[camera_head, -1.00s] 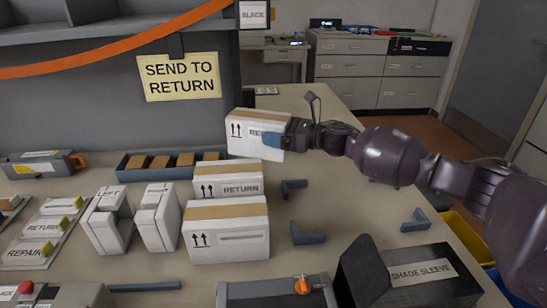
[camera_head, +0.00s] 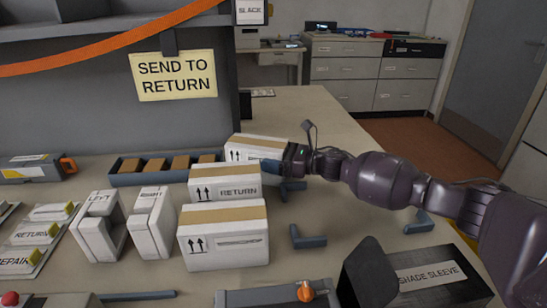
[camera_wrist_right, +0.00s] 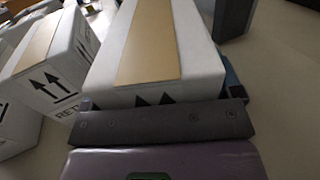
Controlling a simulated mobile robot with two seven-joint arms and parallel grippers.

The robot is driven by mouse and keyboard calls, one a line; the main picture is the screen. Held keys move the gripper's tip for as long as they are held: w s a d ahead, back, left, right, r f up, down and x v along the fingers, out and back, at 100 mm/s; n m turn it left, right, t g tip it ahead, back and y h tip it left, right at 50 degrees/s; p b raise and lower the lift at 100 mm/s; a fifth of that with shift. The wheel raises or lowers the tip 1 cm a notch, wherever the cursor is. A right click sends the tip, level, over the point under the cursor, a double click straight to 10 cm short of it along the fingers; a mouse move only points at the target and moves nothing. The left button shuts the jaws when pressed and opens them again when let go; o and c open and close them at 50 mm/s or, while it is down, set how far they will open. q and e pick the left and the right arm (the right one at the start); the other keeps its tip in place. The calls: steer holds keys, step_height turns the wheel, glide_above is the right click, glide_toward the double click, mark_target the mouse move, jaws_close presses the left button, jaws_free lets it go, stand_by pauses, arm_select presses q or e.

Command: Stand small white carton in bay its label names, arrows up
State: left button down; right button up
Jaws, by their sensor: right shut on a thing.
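The small white carton (camera_head: 262,141) has a tan tape strip and up arrows, and stands upright in my right gripper (camera_head: 272,166). It is at the back of a row of white cartons, partly hidden by the middle carton (camera_head: 222,190), marked RETURN with arrows up. The right wrist view shows the held carton (camera_wrist_right: 160,50) close up, its arrow tips just above the dark gripper bar; its lower face is hidden. I cannot tell whether its base touches the table. A yellow sign (camera_head: 172,76) reads SEND TO RETURN. My left gripper is not in view.
A larger carton (camera_head: 222,245) stands in front. Blue-grey corner brackets (camera_head: 307,238) lie to the right. A blue tray (camera_head: 125,178) of brown blocks is at left, with white foam blocks (camera_head: 150,225) nearby. A SHADE SLEEVE box (camera_head: 425,275) is front right.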

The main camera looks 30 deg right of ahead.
steer(key=o, duration=0.8)
steer(key=shift+f, duration=0.15)
steer(key=shift+o, duration=1.3)
